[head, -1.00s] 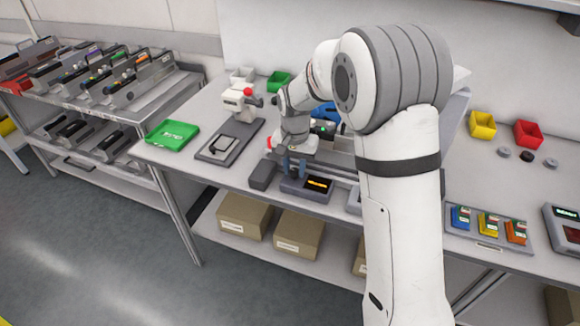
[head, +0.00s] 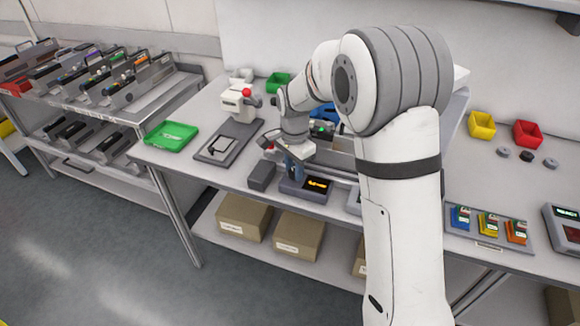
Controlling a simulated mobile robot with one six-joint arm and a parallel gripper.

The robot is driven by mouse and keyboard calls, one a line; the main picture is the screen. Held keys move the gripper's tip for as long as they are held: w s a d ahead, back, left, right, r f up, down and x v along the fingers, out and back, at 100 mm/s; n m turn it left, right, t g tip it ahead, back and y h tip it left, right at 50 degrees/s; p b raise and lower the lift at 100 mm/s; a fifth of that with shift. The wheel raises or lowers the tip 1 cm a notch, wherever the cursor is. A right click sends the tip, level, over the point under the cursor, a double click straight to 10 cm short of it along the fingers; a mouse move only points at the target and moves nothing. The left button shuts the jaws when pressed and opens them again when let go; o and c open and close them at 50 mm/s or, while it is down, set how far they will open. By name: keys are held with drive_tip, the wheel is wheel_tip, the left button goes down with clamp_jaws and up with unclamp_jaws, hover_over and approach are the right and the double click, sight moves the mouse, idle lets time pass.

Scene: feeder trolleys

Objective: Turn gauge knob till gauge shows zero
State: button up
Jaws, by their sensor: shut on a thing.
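The gauge (head: 305,193) is a low grey box near the front edge of the bench, left of my arm. Its dark display (head: 318,185) shows orange characters too small to read. My gripper (head: 296,176) points down at the left part of the gauge, with blue parts at its end. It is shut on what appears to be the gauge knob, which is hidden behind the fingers.
A dark grey block (head: 261,177) stands just left of the gauge. A green tray (head: 171,136), a white press-like device (head: 238,103) and small coloured bins, one yellow (head: 482,124), are also on the bench. A trolley (head: 150,100) stands at left.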

sight(293, 170)
drive_tip(key=shift+w+a+r, duration=0.2)
drive_tip(key=o, duration=0.9)
drive_tip(key=shift+f, duration=0.1)
drive_tip(key=shift+o, duration=0.5)
drive_tip(key=shift+r, duration=3.85)
